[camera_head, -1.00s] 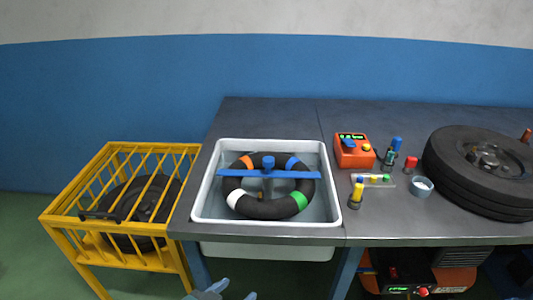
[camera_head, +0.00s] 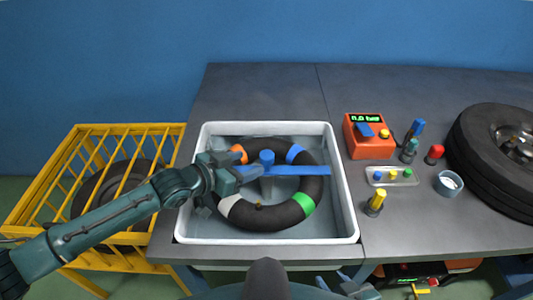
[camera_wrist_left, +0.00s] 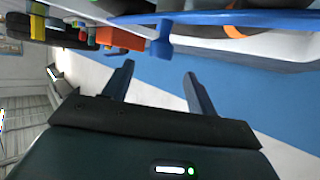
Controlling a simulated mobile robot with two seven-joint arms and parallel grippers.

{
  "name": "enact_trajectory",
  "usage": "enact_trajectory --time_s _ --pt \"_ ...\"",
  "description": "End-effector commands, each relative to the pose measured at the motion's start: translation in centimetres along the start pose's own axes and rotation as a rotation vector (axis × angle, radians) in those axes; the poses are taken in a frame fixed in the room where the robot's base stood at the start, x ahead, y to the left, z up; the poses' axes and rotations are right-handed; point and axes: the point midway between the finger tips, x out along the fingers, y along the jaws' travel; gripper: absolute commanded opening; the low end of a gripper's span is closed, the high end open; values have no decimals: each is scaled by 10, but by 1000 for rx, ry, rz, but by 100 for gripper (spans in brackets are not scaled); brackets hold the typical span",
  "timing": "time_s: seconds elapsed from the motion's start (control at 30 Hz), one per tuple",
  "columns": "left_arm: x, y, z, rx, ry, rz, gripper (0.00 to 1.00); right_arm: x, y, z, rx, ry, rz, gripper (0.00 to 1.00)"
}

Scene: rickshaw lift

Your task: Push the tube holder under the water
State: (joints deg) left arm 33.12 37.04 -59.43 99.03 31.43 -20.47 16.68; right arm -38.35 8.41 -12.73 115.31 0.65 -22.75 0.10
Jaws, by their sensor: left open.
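The tube holder is a blue bar (camera_head: 300,170) with a blue knob in its middle, lying across a black inner tube (camera_head: 262,217) with coloured bands. The tube sits in water in a white basin (camera_head: 340,205). My left gripper (camera_head: 238,172) is open over the bar's left part and hides that end. I cannot tell if it touches the bar. In the left wrist view its open fingers (camera_wrist_left: 158,75) have nothing between them, and the blue holder (camera_wrist_left: 225,18) shows beyond them. My right gripper (camera_head: 350,289) is partly visible at the bottom edge; its jaws are unclear.
A yellow cage (camera_head: 90,132) with a wheel inside stands left of the table. Right of the basin are an orange meter (camera_head: 369,137), a small tray (camera_head: 391,176), several coloured bottles, a cup (camera_head: 448,184) and a large tyre (camera_head: 490,165). The table behind the basin is clear.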

Motion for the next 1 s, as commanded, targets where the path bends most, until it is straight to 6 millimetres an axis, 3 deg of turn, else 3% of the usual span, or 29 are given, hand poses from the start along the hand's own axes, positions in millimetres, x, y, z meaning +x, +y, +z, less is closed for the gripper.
enact_trajectory --time_s 0.2,0.4,0.87,1.0 --pt "46 1 -1 2 1 0 58 -1 0 2 0 -7 1 36" --pt "74 0 -1 2 2 0 58 0 1 2 -1 -5 2 36" --pt "86 0 -1 2 1 0 58 3 3 -5 -4 9 4 36" --pt "85 0 -1 2 1 0 48 3 3 -5 -4 9 4 36"
